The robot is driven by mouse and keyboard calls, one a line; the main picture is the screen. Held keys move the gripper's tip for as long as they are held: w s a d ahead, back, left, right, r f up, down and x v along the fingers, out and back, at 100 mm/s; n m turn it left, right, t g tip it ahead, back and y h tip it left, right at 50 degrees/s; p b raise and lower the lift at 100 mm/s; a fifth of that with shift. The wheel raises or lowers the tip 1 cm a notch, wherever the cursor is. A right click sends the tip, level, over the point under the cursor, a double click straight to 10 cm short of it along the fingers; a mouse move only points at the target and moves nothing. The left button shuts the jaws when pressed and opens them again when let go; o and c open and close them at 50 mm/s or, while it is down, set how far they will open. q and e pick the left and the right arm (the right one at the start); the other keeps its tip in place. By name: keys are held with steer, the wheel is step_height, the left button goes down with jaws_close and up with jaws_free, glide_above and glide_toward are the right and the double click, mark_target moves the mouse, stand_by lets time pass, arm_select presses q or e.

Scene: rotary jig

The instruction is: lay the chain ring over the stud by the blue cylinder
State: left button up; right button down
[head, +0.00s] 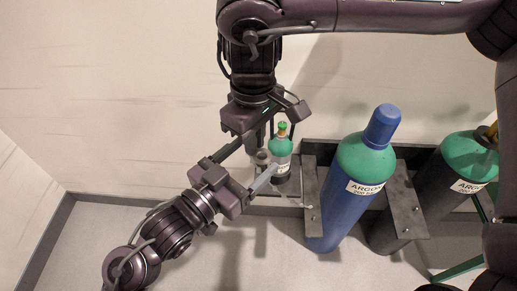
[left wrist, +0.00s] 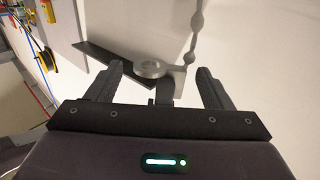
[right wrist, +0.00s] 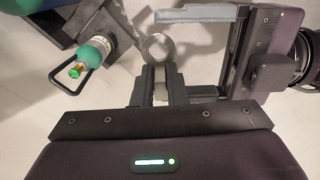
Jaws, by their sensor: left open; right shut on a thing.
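The chain ring (right wrist: 158,48) is a pale metal ring. My right gripper (head: 263,143) comes down from above and is shut on the ring's small tab, just beyond its fingertips in the right wrist view (right wrist: 161,70). My left gripper (head: 250,164) is open, with its jaws to either side of the ring (left wrist: 150,68) in the left wrist view. A beaded chain (left wrist: 193,35) runs upward near the ring there. The blue cylinder (head: 343,205), with a green shoulder and an ARGON label, stands to the right.
A small green-topped bottle (head: 281,158) stands close beside my grippers and shows in the right wrist view (right wrist: 93,55). Dark bracket plates (head: 311,190) flank the blue cylinder. A dark cylinder (head: 440,180) stands farther right. The floor at front is clear.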

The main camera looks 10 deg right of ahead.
mark_target(260, 151)
arm_select(q)
steer(key=shift+x, duration=1.7)
steer(key=c, duration=0.8)
steer(key=shift+c, duration=0.5)
arm_select(e)
steer(key=c, duration=1.4)
jaws_free()
steer(key=shift+o, duration=0.2)
steer(key=shift+r, duration=0.1)
